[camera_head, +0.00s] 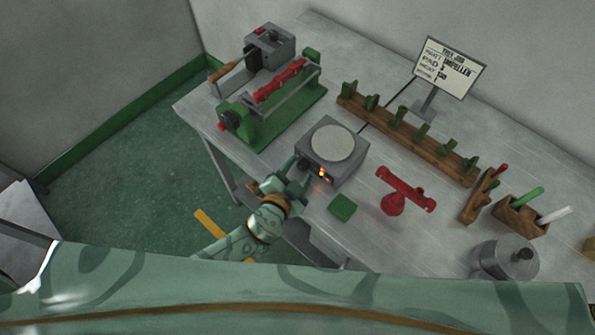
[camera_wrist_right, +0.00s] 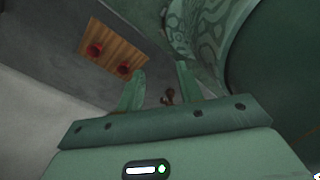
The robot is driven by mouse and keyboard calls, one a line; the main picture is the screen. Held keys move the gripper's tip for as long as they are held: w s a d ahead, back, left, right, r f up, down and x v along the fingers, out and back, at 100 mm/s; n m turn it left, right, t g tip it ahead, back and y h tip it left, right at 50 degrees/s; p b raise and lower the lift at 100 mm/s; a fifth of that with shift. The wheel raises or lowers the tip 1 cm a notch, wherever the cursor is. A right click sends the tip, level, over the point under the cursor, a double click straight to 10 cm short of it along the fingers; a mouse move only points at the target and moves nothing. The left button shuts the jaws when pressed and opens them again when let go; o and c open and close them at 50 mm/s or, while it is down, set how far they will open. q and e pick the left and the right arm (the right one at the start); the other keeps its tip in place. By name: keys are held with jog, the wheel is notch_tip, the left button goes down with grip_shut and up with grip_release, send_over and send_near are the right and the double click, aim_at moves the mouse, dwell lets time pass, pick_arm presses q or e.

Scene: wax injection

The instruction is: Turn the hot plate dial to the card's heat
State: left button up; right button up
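The hot plate (camera_head: 318,168) is a grey box with a round pale top plate (camera_head: 332,143), near the front edge of the bench. A small dial (camera_head: 322,173) with red and yellow on it shows on its front face. The job card (camera_head: 450,67) stands on a grey post at the back; it has a heat line, but its value is too small to read surely. My left gripper (camera_head: 300,178) is just left of the hot plate's front, with its fingers apart and nothing visible between them. My right gripper (camera_wrist_right: 158,85) is open and empty in the wrist view.
A green press with a red bar (camera_head: 280,80) stands left of the hot plate. A wooden rack (camera_head: 408,140) lies behind it. A green block (camera_head: 343,207) and a red stand (camera_head: 404,193) are to its right. A grey pot (camera_head: 503,260) stands at the right front.

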pick_arm(q)
jog(key=v, duration=1.6)
jog(key=shift+b, duration=0.45)
jog(key=shift+s+r, duration=0.1)
jog(key=shift+s, duration=0.05)
